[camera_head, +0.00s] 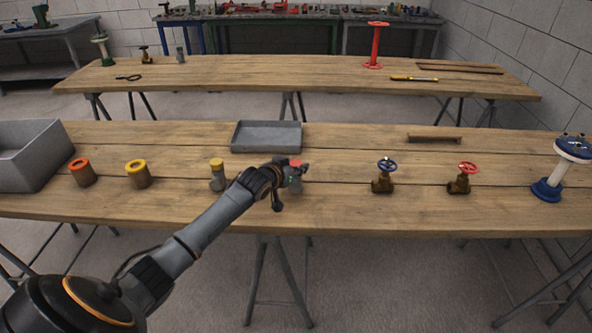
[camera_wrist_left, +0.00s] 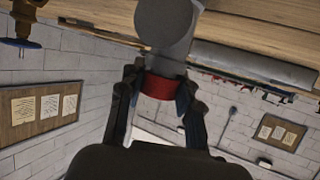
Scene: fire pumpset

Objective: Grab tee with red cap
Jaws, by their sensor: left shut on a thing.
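The tee with the red cap is a grey pipe fitting (camera_wrist_left: 165,25) on the near wooden table. Its red cap (camera_head: 295,163) shows just past my left gripper (camera_head: 291,179) in the head view, and my arm hides much of its body. In the left wrist view the red cap (camera_wrist_left: 160,86) sits between the two dark fingers of my left gripper (camera_wrist_left: 160,92), which are shut on it. The grey body extends beyond the fingers. I cannot tell whether the tee still touches the table. My right gripper is not in view.
A tee with a yellow cap (camera_head: 217,176) stands left of my gripper. A grey tray (camera_head: 266,148) lies behind it. Blue-wheel (camera_head: 384,178) and red-wheel (camera_head: 462,179) valves stand to the right. Orange-topped (camera_head: 82,173) and yellow-topped (camera_head: 138,174) fittings and a grey bin (camera_head: 30,160) are left.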

